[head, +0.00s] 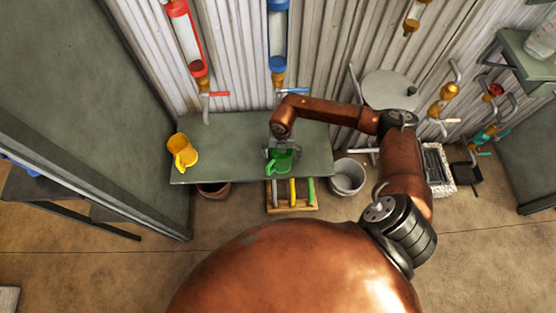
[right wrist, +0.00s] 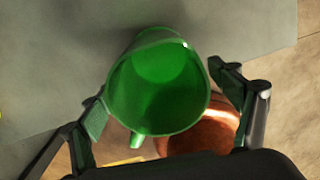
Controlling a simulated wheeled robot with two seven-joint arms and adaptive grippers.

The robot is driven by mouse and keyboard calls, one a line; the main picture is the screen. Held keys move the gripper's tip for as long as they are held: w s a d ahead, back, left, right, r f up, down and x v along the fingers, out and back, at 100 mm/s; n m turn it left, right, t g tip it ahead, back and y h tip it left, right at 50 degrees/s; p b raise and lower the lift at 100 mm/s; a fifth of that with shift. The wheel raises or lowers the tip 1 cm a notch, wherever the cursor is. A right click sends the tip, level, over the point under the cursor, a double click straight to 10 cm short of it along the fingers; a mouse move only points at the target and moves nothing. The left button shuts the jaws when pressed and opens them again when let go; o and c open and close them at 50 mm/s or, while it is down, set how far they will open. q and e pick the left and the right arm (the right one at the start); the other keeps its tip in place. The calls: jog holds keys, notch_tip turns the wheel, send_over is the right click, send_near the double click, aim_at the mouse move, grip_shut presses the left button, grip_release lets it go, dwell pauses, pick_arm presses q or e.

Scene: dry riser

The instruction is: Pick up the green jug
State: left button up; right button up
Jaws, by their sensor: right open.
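The green jug (head: 281,161) stands on the grey-green bench (head: 235,163), near its front edge, in the head view. My right gripper (head: 281,146) is over it. In the right wrist view the jug (right wrist: 158,85) shows its open mouth, with its handle pointing down in the picture. The fingers of my right gripper (right wrist: 165,100) are open, one on each side of the jug. I cannot tell whether either finger touches it. My left gripper is not in view.
A yellow jug (head: 183,151) stands at the bench's left end. Red (head: 187,35) and blue (head: 278,62) dispensers hang on the corrugated wall behind. Below the bench are a wooden tray (head: 292,206) with coloured-handled tools and a grey bucket (head: 347,176). The bench between the jugs is clear.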

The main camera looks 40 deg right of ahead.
notch_tip(320, 180, down, 3)
jog(key=shift+w+r, duration=0.1)
jog(key=shift+r, duration=0.1)
jog(key=shift+c, duration=0.3)
jog(key=c, duration=1.3)
jog(key=shift+c, duration=0.2)
